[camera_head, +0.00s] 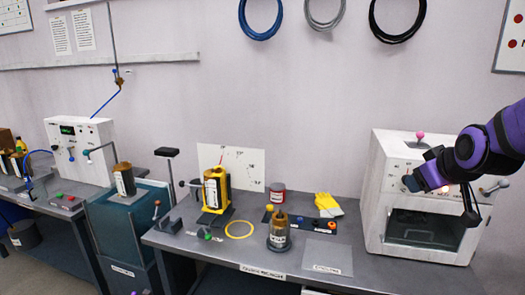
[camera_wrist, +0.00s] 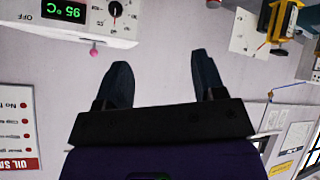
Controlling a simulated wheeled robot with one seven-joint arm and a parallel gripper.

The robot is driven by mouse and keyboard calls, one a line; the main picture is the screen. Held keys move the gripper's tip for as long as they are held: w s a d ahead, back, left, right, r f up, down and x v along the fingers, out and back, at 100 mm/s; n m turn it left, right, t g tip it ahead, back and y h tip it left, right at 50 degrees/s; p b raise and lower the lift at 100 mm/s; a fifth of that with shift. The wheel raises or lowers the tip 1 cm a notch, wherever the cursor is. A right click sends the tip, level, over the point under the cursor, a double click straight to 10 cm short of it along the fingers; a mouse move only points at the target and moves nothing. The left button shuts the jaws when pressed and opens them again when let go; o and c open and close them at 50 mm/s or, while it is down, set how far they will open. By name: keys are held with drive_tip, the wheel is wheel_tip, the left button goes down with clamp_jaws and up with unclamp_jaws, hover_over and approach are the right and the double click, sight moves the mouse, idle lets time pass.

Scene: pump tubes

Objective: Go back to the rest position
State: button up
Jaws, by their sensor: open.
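My gripper (camera_head: 440,198) is at the right in the head view, in front of the upper part of the white oven-like cabinet (camera_head: 376,200). It is open, with its two dark fingers apart. In the wrist view, which looks upside down, the fingers of my gripper (camera_wrist: 164,72) stand wide apart. Only the pale wall shows between them, with nothing held. The purple arm comes in from the right edge. Part of the cabinet's front panel is hidden behind my gripper. I cannot tell the distance between gripper and cabinet.
A pink knob (camera_head: 420,135) sits on the cabinet. The wrist view shows a green-digit display (camera_wrist: 64,10). Open air lies above the bench.

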drive_tip(key=s+a+r+m+g, duration=0.1)
drive_tip(key=s+a+r+g, duration=0.1)
drive_tip(key=s, duration=0.9)
drive_tip(key=s+a+r+m+g, duration=0.2)
drive_tip(key=s+a+r, duration=0.2)
drive_tip(key=s, duration=0.6)
drive_tip(key=shift+s+g+y, duration=0.3)
drive_tip(key=shift+s+y, duration=0.1)
